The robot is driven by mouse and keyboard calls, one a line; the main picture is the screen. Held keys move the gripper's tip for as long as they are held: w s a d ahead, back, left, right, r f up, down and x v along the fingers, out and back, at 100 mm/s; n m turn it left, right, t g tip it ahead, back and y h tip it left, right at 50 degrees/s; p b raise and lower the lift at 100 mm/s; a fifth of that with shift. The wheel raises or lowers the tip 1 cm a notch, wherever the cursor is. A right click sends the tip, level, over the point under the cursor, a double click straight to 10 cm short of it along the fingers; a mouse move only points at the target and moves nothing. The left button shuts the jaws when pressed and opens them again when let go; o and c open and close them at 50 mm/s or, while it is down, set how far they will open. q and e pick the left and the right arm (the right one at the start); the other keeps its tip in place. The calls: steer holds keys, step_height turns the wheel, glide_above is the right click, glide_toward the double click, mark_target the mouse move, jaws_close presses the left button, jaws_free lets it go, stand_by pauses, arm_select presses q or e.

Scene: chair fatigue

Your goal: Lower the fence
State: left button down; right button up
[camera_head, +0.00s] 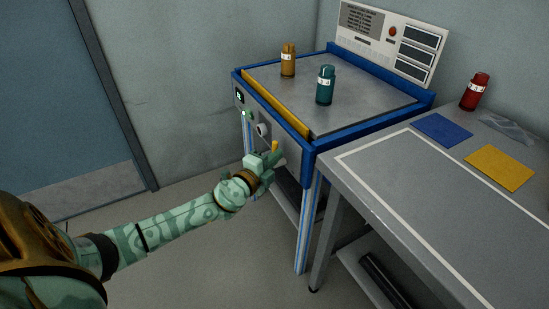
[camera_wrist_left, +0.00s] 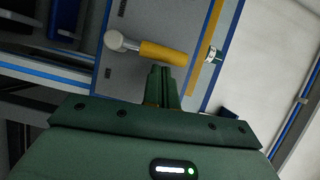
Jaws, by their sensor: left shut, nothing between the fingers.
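The yellow fence (camera_head: 276,102) runs along the front edge of the blue-framed shaker table (camera_head: 372,119), standing up a little above its grey top. A lever with a yellow grip (camera_wrist_left: 162,53) and a pale round hub (camera_wrist_left: 116,40) is on the front panel; its yellow grip also shows in the head view (camera_head: 275,146). My left gripper (camera_head: 277,160) is at the front panel, beside the lever. In the left wrist view its fingers (camera_wrist_left: 162,76) are shut and empty, with their tips close to the grip; I cannot tell whether they touch it. My right gripper is not in view.
An amber bottle (camera_head: 288,60) and a teal bottle (camera_head: 325,85) stand upright on the grey top. A control board (camera_head: 388,42) stands behind. A grey bench (camera_head: 420,205) on the right holds a red bottle (camera_head: 474,92), a blue mat (camera_head: 442,129) and a yellow mat (camera_head: 499,167).

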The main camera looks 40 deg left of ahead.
arm_select(q)
steer(key=shift+w+a+r+n+g+p, duration=0.25)
steer(key=shift+a+r+n+p, duration=0.2)
steer(key=shift+n+p, duration=0.4)
steer(key=p, duration=0.1)
steer(key=a+n+g+p, duration=0.1)
steer(key=p, duration=0.1)
steer(key=shift+w+r+h, duration=0.15)
steer(key=shift+r+h, duration=0.15)
steer(key=shift+h, duration=0.1)
steer(key=shift+w+a+f+n+g+h+p, duration=0.2)
steer(key=shift+a+n+g+p, duration=0.15)
steer(key=shift+n+p, duration=0.4)
steer(key=shift+w+a+f+n+g+h+p, duration=0.15)
steer(key=shift+a+n+p, duration=0.25)
steer(key=shift+p, duration=0.5)
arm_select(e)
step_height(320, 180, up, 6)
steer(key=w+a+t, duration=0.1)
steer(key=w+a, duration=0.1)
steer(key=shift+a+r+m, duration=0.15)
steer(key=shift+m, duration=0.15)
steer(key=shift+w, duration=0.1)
